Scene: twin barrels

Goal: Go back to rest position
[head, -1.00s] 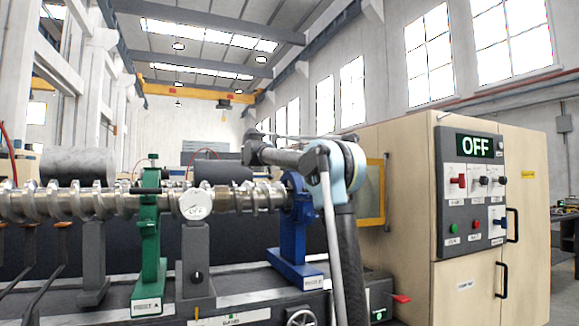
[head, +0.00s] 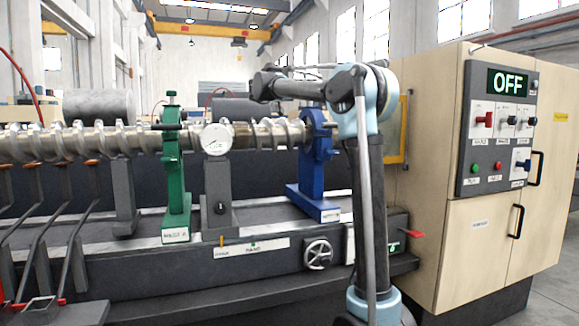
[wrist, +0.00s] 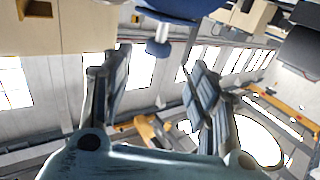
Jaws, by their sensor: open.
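My gripper (wrist: 155,95) shows in the wrist view with its two fingers spread wide and nothing between them. In the head view my arm stands upright at centre right, bends at the top and reaches left above the blue stand (head: 318,165). The gripper's fingers cannot be made out clearly there. The wrist view is turned over, with windows and roof beams behind the fingers.
A long metal screw shaft (head: 90,140) runs through a green stand (head: 176,170), past a round gauge (head: 215,139), to the blue stand. A beige cabinet (head: 440,220) with an OFF panel (head: 498,130) stands right of my arm. A handwheel (head: 318,254) sits on the bench front.

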